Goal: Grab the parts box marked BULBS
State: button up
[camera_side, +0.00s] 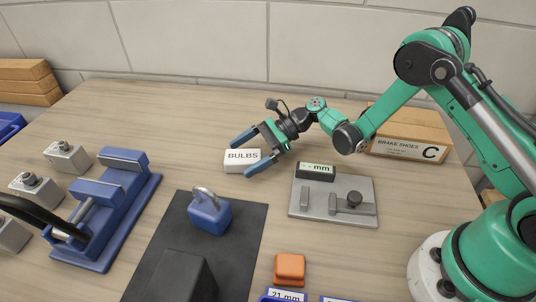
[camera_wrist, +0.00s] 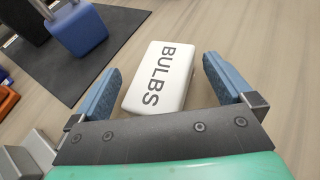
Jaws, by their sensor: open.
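The white parts box marked BULBS (camera_side: 242,160) lies on the wooden table, left of the middle in the side view. In the wrist view the box (camera_wrist: 163,75) sits ahead of and partly between the fingers, its lettering facing up. My gripper (camera_side: 243,153) is open, with one blue finger on each side of the box; it also shows in the wrist view (camera_wrist: 160,90).
A blue padlock (camera_side: 209,214) stands on a dark mat (camera_side: 239,238) nearby. A grey plate with a gauge (camera_side: 333,205) lies to the right. A blue clamp fixture (camera_side: 105,205) is at left. Table behind the box is clear.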

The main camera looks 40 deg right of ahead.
jog(key=c, duration=1.4)
jog(key=shift+r, duration=0.15)
